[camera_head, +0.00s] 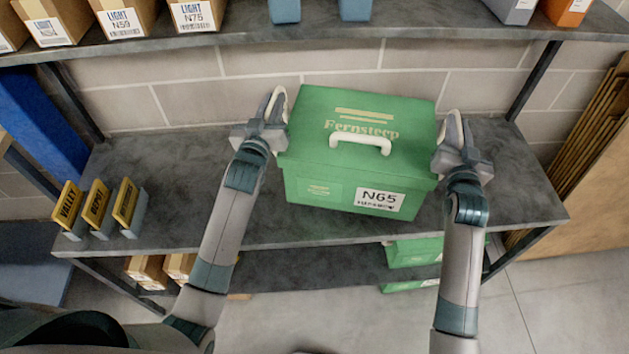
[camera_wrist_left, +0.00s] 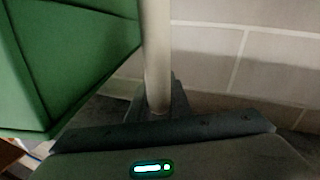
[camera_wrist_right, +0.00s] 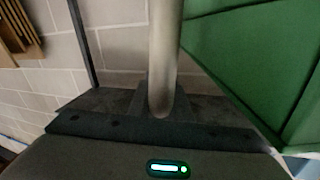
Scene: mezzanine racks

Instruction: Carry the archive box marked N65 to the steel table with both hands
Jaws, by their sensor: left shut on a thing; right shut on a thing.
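The green archive box (camera_head: 355,125) marked N65 is upright at the middle of the grey shelf, with a white handle on its lid. I cannot tell whether its base touches the shelf. My left gripper (camera_head: 268,122) is shut on the pale handle at the box's left side; the handle (camera_wrist_left: 157,55) is a vertical bar in the left wrist view. My right gripper (camera_head: 455,148) is shut on the matching right handle, also seen in the right wrist view (camera_wrist_right: 164,60). I cannot make out a steel table in these views.
The grey shelf (camera_head: 190,170) carries small yellow-faced signs (camera_head: 97,208) at its left. An upper shelf (camera_head: 400,30) with cartons (camera_head: 125,18) and bins runs overhead at the back. Dark posts (camera_head: 533,80) flank it. More green boxes (camera_head: 412,250) sit below. Brown panels (camera_head: 595,130) lean at right.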

